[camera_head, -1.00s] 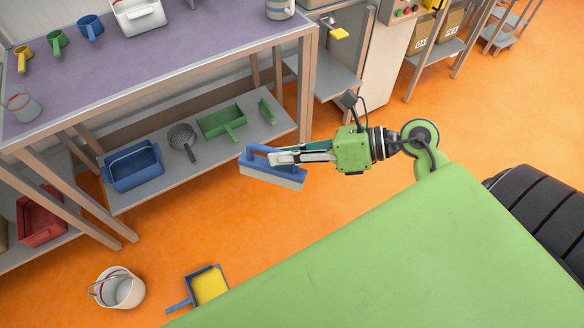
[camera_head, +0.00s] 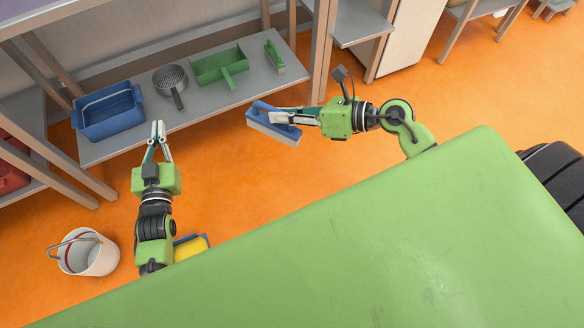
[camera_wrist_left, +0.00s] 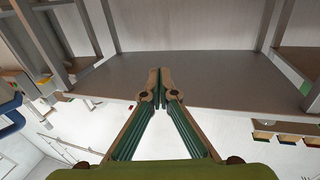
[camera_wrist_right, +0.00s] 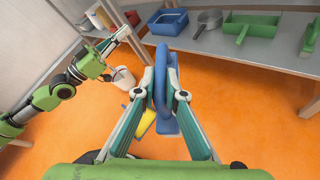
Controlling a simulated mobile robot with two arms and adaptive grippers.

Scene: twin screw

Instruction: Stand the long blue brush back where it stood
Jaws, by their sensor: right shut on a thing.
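The long blue brush (camera_head: 262,113), with pale bristles underneath, is held in the air in front of the lower grey shelf. My right gripper (camera_head: 280,118) is shut on its handle. In the right wrist view the blue brush (camera_wrist_right: 168,112) stands between the two fingers (camera_wrist_right: 163,85).
The lower shelf (camera_head: 215,105) holds a blue bin (camera_head: 107,128), a grey sieve (camera_head: 171,80), a green dustpan (camera_head: 220,66) and a small green brush (camera_head: 274,56). A white bucket (camera_head: 90,256) and a yellow-and-blue dustpan (camera_head: 190,246) are on the orange floor. Shelf posts frame both ends.

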